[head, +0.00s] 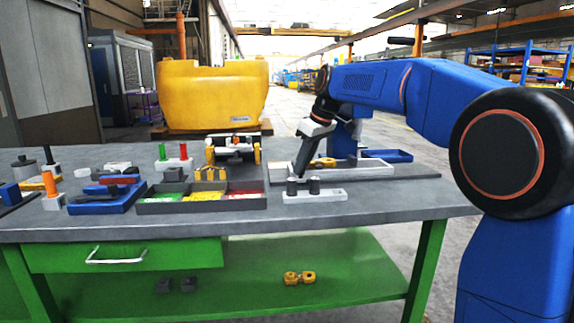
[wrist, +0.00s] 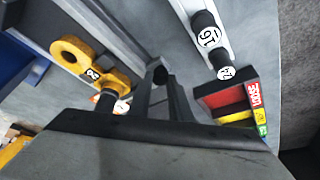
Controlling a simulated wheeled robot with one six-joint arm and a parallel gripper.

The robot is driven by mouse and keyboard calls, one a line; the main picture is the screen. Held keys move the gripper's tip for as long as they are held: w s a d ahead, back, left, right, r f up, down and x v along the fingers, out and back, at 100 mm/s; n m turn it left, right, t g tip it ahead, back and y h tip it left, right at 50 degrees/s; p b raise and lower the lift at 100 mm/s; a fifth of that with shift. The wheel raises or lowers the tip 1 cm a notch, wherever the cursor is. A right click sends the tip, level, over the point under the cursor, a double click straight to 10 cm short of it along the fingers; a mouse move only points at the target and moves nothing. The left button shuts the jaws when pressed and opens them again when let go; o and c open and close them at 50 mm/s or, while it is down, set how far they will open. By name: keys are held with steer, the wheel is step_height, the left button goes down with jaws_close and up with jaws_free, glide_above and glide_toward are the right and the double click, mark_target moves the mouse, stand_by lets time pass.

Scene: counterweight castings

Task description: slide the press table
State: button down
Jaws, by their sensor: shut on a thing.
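The press table (head: 375,168) is a pale, low-walled slide on a dark base plate at the right of the workbench. Its grey edge (wrist: 115,25) runs diagonally in the wrist view. A yellow eyed part (head: 323,162) lies on it; its ring with a number tag shows in the wrist view (wrist: 75,55). My gripper (head: 298,176) reaches down at the near left side of the table. In the wrist view my gripper (wrist: 162,95) is shut on a small black knob (wrist: 160,74) beside the table's edge. In the head view the fingers hide the knob.
A white holder (head: 325,197) with two black pegs stands close in front of my gripper. A sorting tray (head: 150,207) with green, yellow and red compartments lies to its left. A blue tray (head: 387,156) lies behind. A yellow casting (head: 212,93) stands beyond the bench.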

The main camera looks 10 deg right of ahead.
steer(key=d, duration=1.7)
steer(key=shift+d, duration=0.5)
steer(key=c, duration=1.6)
jaws_free()
steer(key=shift+d, duration=0.1)
steer(key=v, duration=1.7)
steer(key=shift+r, duration=0.15)
steer(key=shift+s, duration=0.15)
